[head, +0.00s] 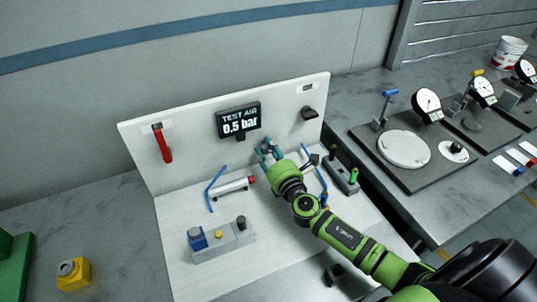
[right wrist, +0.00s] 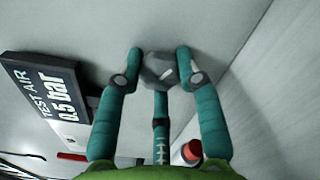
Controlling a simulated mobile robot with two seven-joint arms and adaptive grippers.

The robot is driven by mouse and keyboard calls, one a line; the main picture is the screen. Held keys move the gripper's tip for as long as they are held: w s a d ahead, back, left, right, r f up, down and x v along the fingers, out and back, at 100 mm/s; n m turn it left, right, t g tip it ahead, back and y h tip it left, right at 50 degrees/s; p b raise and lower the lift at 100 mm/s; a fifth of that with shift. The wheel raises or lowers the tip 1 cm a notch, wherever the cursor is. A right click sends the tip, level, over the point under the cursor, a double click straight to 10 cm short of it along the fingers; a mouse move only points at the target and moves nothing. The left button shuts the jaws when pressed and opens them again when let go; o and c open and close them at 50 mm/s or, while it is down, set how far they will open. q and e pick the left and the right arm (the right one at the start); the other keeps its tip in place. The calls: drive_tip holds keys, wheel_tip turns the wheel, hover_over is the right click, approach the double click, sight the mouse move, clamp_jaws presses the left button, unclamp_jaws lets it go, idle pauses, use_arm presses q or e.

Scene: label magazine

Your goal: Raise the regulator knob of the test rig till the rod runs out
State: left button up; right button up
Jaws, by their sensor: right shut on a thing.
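The test rig is a white panel and base (head: 185,268), with a display (head: 238,120) reading TEST AIR 0.5 bar. My right gripper (head: 267,150) is at the panel, just right of and below the display. In the right wrist view its teal fingers (right wrist: 160,68) are shut around the grey faceted regulator knob (right wrist: 158,73). In the head view the gripper hides the knob. A silver cylinder (head: 231,188) lies on the base, with a red tip (head: 252,181) close to its right end; no length of rod shows clearly. My left gripper is out of view.
A red lever (head: 162,143) is on the panel's left and a black knob (head: 308,113) on its right. A grey valve block (head: 222,240) stands in front. Blue tubes flank the cylinder. Dial gauges (head: 427,101) stand on the right bench. A yellow block (head: 74,273) sits at left.

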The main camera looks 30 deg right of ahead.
drive_tip(key=shift+s+a+f+m, duration=0.1)
drive_tip(key=shift+a+f+m, duration=0.1)
drive_tip(key=shift+f+m, duration=0.2)
drive_tip(key=o, duration=1.1)
drive_tip(key=shift+o, duration=0.3)
drive_tip(key=shift+r, duration=0.1)
drive_tip(key=shift+r, duration=0.1)
drive_tip(key=shift+s+a, duration=0.15)
drive_tip(key=shift+s, duration=1.75)
drive_tip(key=shift+s+a, duration=0.1)
drive_tip(key=shift+s, duration=1.75)
